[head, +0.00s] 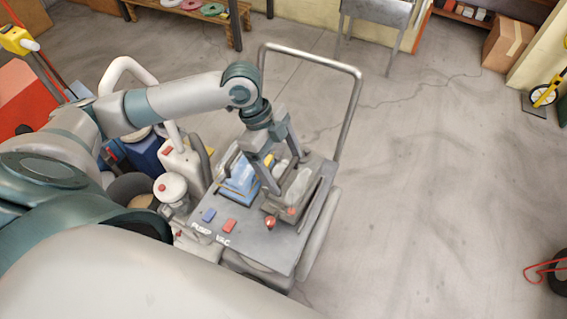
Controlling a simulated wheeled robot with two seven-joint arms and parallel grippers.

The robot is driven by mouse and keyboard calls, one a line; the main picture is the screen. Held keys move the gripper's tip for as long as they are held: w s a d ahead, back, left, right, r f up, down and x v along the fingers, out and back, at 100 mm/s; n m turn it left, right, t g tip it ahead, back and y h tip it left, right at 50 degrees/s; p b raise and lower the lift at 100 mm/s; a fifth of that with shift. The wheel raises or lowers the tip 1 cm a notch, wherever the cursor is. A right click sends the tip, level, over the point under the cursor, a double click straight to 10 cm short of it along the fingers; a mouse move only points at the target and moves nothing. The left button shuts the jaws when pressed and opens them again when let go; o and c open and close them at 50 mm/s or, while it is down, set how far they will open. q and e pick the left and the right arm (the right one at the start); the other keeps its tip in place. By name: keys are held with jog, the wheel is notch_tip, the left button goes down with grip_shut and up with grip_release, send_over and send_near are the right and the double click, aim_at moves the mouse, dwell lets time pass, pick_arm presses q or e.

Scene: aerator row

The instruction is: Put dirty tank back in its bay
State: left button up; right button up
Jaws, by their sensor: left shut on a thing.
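A cart with a grey top (265,245) and the lettering "PUMP VAC" stands in the middle of the head view. My left gripper (282,170) reaches down over its top, with its fingers shut around a pale part that I take for the dirty tank. A greyish, see-through tank body (299,188) shows just right of and below the fingers, close to a dark recess. The fingers partly hide it, and I cannot tell whether it is seated or raised. My right gripper is not in view.
A blue and white item (240,175) is left of the fingers on the cart. Blue (208,215) and red (230,226) buttons and a red knob (270,223) are near its front. A tall metal handle (350,110) rises behind.

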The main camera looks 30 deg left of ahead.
pick_arm(q)
jog(key=shift+f, duration=1.05)
dwell(0.8)
jog(key=o, duration=1.9)
jog(key=shift+c, duration=0.2)
jog(key=b+v, duration=0.2)
jog(key=v, duration=1.5)
jog(key=shift+r+b, duration=0.2)
jog(key=shift+b, duration=0.2)
jog(key=shift+s+a, duration=0.1)
